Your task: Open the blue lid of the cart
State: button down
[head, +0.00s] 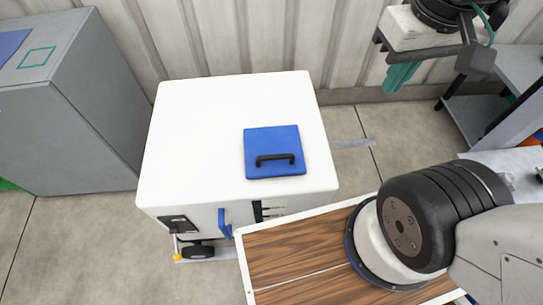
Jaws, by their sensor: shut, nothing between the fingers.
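The blue lid (272,140) lies flat on the white top of the cart (200,130), in its right half. It looks shut. A black bar handle (275,158) runs across the lid near its front edge. My gripper (403,77), with teal fingers, hangs at the upper right of the head view. It is shut and empty, to the right of the cart and well clear of the lid. The hinge of the lid cannot be made out.
A grey cabinet (55,110) stands left of the cart. A ribbed wall (250,35) runs behind. A wood-topped board (300,255) lies in front, close to the cart's front right corner. A blue handle (224,223) sits on the cart's front. A grey bench (520,70) stands at far right.

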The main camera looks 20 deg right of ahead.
aim_at(275, 151)
jog(key=k, duration=0.45)
jog(key=u, duration=2)
jog(key=k, duration=0.9)
jog(key=z, duration=1.7)
jog(key=i, duration=0.5)
jog(key=u, duration=0.05)
